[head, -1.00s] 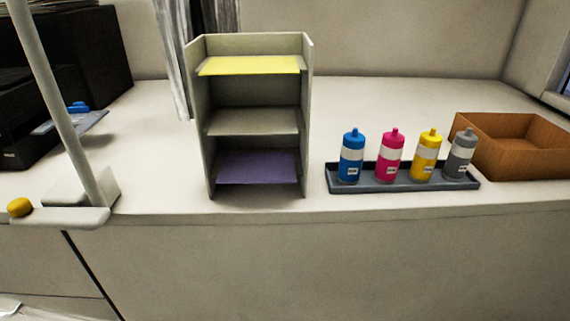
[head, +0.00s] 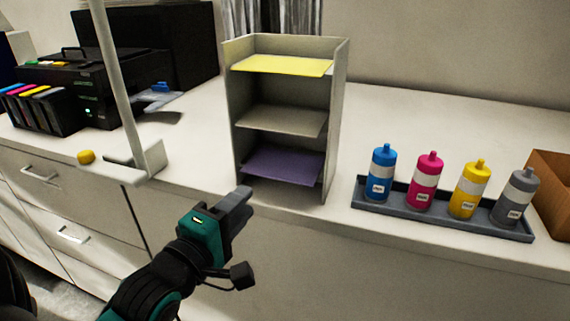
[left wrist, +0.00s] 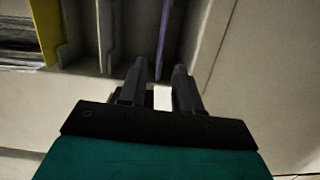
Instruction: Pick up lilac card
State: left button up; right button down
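The lilac card (head: 284,164) lies flat on the lowest shelf of a grey upright rack (head: 240,110), its front edge facing me. It also shows edge-on as a thin purple strip in the left wrist view (left wrist: 166,35). My left gripper (head: 243,203) is in front of and below the rack's lower left corner, apart from the card. In the left wrist view its two fingers (left wrist: 160,85) stand apart with nothing between them. My right gripper is in neither view.
A tray (head: 440,216) of bottles stands right of the rack, a brown box (head: 555,200) beyond. A post with a yellow knob (head: 86,157) and a black printer (head: 110,90) stand left.

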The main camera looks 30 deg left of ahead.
pick_arm(q)
jog(key=b, duration=0.4)
send_near(279, 171)
jog(key=w, duration=0.2)
jog(key=shift+w+a+f, duration=0.1)
jog(key=shift+w+a, duration=0.05)
jog(key=shift+w, duration=1.2)
jog(key=shift+w+a, duration=0.2)
jog(key=shift+w, duration=1.15)
jog(key=shift+w+a+f, duration=0.1)
jog(key=shift+w+a, duration=0.05)
jog(key=shift+w, duration=1.2)
jog(key=shift+c, duration=0.2)
grip_shut()
